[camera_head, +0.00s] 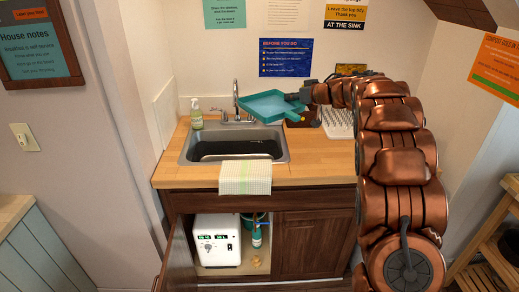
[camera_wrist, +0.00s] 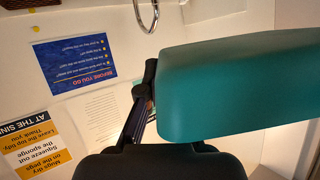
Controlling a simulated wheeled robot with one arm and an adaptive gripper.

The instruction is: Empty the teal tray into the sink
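The teal tray (camera_head: 268,106) is in the air above the right back part of the sink, and nothing loose shows on its visible inside. It looks tilted, but I cannot tell how steeply. My gripper (camera_head: 292,97) is shut on the tray's right side. In the wrist view, the tray (camera_wrist: 240,92) fills the right side as a smooth teal face, and my gripper (camera_wrist: 148,112) is at its left edge. The sink (camera_head: 192,152) is a steel basin set in the wooden counter. Its bottom is dark, and I cannot tell what lies in it.
The faucet (camera_head: 237,101) stands close to the tray's left. A soap bottle (camera_head: 197,115) stands behind the sink. A drying rack (camera_head: 338,122) is at the right, partly behind my arm. A striped towel (camera_head: 245,178) hangs over the front edge. The cabinet door (camera_head: 178,262) below is open.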

